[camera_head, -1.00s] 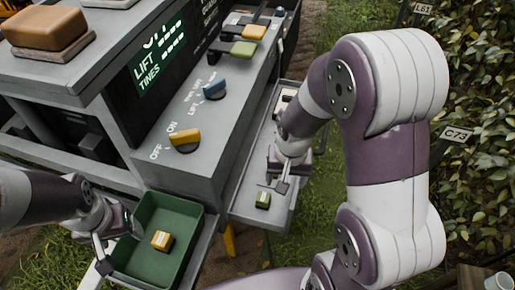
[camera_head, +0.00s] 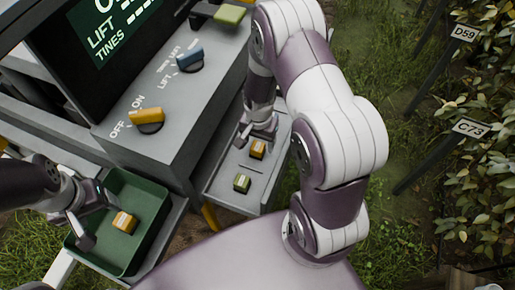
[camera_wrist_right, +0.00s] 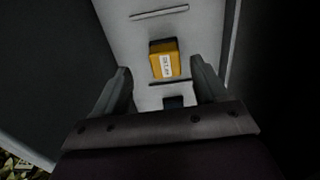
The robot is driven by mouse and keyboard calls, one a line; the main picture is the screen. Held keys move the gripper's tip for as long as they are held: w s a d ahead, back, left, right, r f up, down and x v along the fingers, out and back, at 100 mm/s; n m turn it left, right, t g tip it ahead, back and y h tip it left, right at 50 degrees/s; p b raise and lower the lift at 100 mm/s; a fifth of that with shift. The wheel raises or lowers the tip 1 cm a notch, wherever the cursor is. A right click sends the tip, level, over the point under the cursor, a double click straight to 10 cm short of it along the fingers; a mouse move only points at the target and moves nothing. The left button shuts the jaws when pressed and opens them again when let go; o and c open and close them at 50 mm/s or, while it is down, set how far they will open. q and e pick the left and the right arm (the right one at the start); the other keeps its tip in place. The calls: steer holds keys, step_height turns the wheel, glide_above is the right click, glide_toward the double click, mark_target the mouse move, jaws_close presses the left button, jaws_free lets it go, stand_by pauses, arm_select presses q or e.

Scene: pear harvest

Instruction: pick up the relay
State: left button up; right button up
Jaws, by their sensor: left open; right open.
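An orange-yellow block with a white label, which looks like the relay (camera_head: 258,149), sits on the narrow grey tray beside the console. It also shows in the right wrist view (camera_wrist_right: 164,60), upright in the picture, but its label is too small to read surely. My right gripper (camera_head: 258,131) is open just behind it. In the wrist view the block lies between and slightly beyond the fingertips, with gaps on both sides. My left gripper (camera_head: 97,218) is open over the left part of a green bin (camera_head: 150,189). A similar orange block (camera_head: 125,222) lies in that bin.
The console (camera_head: 180,130) with a yellow knob (camera_head: 147,115) and a blue knob (camera_head: 190,59) rises left of the tray. Grass and signposts lie to the right.

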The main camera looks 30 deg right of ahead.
mark_target(257, 148)
steer(key=f, duration=0.4)
steer(key=shift+w+a+f, duration=0.1)
steer(key=shift+w+f, duration=0.3)
steer(key=c, duration=1.1)
steer(key=shift+o, duration=0.2)
